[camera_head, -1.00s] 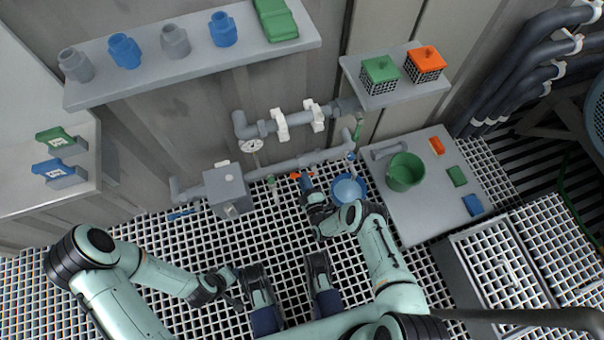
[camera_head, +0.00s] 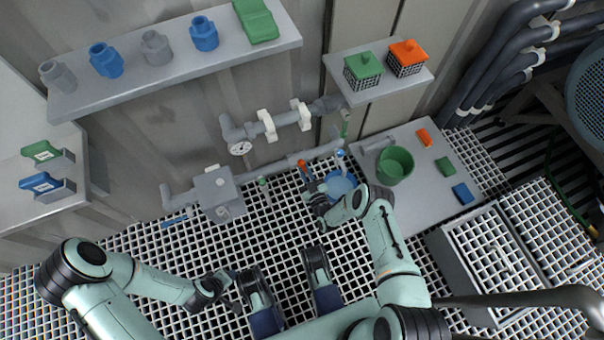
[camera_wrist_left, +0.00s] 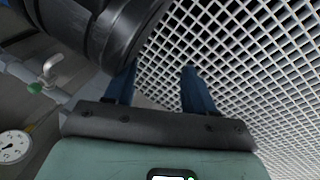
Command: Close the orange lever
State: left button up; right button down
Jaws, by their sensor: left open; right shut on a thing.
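The orange lever (camera_head: 302,165) shows as a small orange piece under the lower grey pipe, left of the blue bucket. My right gripper (camera_head: 309,182) is at the lever and shut on it; the fingers and wrist hide part of it. My left gripper (camera_head: 232,292) is low in the head view, well away from the lever. In the left wrist view its two blue fingers (camera_wrist_left: 158,88) are apart with only floor grating between them.
A blue bucket (camera_head: 340,186) stands close beside my right wrist. A table (camera_head: 415,200) on the right holds a green bucket (camera_head: 394,165) and small blocks. A grey box (camera_head: 217,190) and a gauge (camera_head: 240,148) are on the pipework.

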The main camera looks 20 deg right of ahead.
pick_arm(q)
jog(key=shift+s+a+f+b, duration=0.1)
jog(key=shift+s+f+b, duration=0.2)
jog(key=shift+s+f, duration=0.3)
pick_arm(e)
jog(key=shift+d+m, duration=0.75)
jog(key=shift+m, duration=0.45)
jog(key=shift+r, duration=0.1)
jog(key=c, duration=1.1)
grip_release()
pick_arm(q)
jog(key=shift+r, duration=0.1)
pick_arm(e)
jog(key=shift+s, duration=0.1)
pick_arm(q)
jog(key=shift+w+d+r+p, duration=0.3)
jog(key=shift+r+p, duration=0.3)
jog(key=shift+r, duration=0.3)
jog(key=shift+w+d+r+p, duration=0.2)
jog(key=shift+d+r+p, duration=0.15)
jog(key=shift+r+p, duration=0.4)
jog(key=shift+w+d+r+p, duration=0.3)
jog(key=shift+r+p, duration=0.2)
jog(key=shift+r, duration=0.5)
pick_arm(e)
jog(key=s, duration=1.3)
jog(key=shift+d, duration=0.25)
